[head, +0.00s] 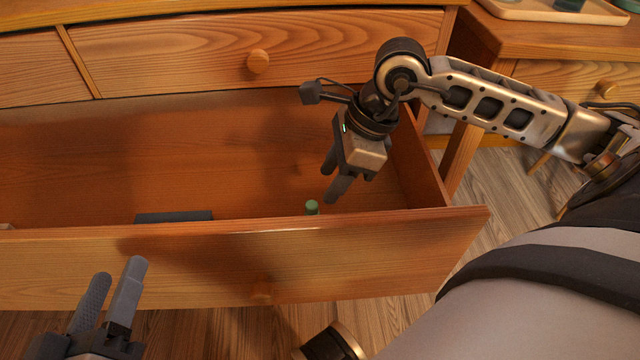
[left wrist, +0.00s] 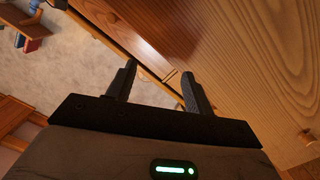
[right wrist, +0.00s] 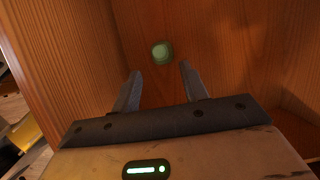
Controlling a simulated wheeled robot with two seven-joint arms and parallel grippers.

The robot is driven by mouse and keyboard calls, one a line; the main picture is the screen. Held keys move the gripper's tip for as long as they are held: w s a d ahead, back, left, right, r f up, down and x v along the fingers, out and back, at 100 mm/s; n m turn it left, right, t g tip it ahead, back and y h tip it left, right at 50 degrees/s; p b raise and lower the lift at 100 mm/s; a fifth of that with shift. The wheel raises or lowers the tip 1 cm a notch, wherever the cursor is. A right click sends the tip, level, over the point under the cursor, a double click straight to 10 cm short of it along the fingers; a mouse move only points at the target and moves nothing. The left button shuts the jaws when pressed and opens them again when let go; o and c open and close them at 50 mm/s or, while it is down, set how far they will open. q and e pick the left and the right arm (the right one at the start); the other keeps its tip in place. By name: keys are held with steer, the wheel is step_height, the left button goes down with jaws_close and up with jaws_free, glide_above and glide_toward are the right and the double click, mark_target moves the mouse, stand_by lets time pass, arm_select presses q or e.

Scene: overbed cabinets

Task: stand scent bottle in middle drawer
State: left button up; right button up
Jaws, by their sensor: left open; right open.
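The scent bottle (head: 312,207) shows only its green top above the front wall of the open middle drawer (head: 330,245); its lower part is hidden. In the right wrist view the green bottle (right wrist: 162,52) is seen from above on the drawer floor, beyond and between the fingertips. It looks upright. My right gripper (head: 335,188) is open and empty over the drawer, just above and right of the bottle, apart from it. My left gripper (head: 115,282) is open and empty in front of the drawer's front panel, at the lower left.
A dark flat object (head: 174,217) lies in the drawer near its front wall. A closed drawer with a round knob (head: 258,61) is above. A side table with a tray (head: 555,10) stands at the back right. Much of the drawer floor is clear.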

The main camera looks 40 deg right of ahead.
arm_select(q)
steer(key=shift+a+f, duration=0.1)
steer(key=shift+f, duration=0.05)
arm_select(e)
steer(key=shift+v, duration=1.45)
